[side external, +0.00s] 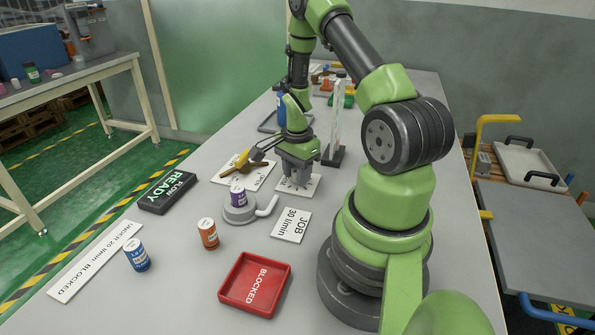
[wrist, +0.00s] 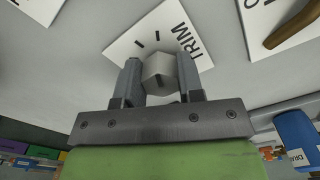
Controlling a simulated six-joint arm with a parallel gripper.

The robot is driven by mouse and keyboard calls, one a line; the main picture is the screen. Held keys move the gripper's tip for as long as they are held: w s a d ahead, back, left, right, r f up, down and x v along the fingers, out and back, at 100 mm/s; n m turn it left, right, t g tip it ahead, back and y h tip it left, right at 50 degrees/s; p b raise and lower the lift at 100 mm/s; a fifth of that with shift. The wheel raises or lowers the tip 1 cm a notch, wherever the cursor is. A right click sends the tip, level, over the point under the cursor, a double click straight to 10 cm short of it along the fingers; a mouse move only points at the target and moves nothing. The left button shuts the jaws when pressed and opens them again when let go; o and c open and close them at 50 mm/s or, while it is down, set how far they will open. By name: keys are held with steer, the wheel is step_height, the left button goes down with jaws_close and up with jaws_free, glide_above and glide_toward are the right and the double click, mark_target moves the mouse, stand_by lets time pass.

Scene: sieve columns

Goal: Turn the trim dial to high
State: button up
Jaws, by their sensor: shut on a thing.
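The trim dial's grey faceted knob (wrist: 160,70) stands on a white plate (wrist: 133,42) marked TRIM, with dark tick marks around it. My gripper (wrist: 160,80) is shut on the knob, one finger on each side. In the side external view my gripper (side external: 299,176) points down onto the trim plate (side external: 309,188) and hides the knob. The knob's pointer and the high mark cannot be made out. A job card (side external: 291,225) reading 30 l/min lies in front of the plate.
A purple-labelled jar (side external: 238,196) sits on a grey stand. A tall clear column (side external: 338,115) stands behind. A red tray (side external: 279,297), an orange jar (side external: 208,233) and a blue jar (side external: 137,256) are nearer.

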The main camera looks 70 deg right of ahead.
steer(key=shift+m, duration=0.5)
steer(key=o, duration=0.9)
steer(key=shift+o, duration=0.2)
step_height(320, 180, up, 10)
steer(key=shift+f, duration=0.1)
steer(key=shift+w, duration=0.1)
